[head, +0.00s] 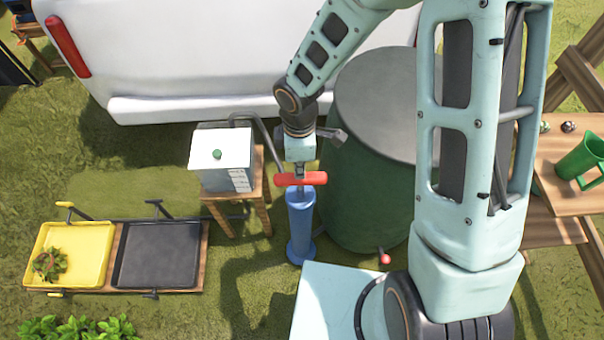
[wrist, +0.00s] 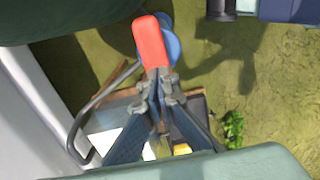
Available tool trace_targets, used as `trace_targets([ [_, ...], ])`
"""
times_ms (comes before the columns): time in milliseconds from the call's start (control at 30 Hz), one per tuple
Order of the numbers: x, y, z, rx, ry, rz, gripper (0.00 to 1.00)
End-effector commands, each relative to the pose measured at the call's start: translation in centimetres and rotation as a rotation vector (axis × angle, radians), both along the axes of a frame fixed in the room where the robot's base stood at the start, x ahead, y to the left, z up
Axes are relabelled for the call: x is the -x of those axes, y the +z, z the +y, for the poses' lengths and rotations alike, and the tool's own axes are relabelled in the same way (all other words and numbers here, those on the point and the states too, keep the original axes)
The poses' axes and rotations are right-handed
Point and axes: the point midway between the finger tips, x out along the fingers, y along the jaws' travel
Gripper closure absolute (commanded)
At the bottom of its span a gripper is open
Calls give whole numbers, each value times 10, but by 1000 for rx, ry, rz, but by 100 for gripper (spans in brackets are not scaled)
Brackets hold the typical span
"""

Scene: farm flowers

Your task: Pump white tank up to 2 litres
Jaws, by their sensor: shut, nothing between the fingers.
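The white tank (head: 222,150) stands on a small wooden stool, with a green knob on its flat top and marks on its grey front. I cannot read its level. A blue hand pump (head: 301,228) stands upright on the grass to its right, with a red handle (head: 312,179) across its top. My gripper (head: 299,172) points down at the middle of the handle, its fingers shut and empty. In the wrist view the fingertips (wrist: 159,82) meet at the red handle (wrist: 150,42); I cannot tell whether they touch it. A hose (head: 262,133) runs beside the tank.
A large green barrel (head: 350,190) with a grey lid stands close right of the pump. A white vehicle (head: 200,60) is behind. Yellow (head: 90,252) and black (head: 158,255) trays lie at left. A green jug (head: 583,160) stands on a wooden table at right.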

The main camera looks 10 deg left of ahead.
Motion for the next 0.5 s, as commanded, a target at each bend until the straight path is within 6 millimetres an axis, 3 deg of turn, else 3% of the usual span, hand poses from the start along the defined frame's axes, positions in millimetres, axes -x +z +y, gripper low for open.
trace_targets([
  [33,-1,16,0,-2,-1,-3,100],
  [200,-1,49,-1,0,-2,-2,100],
  [500,1,71,0,1,2,2,100],
])
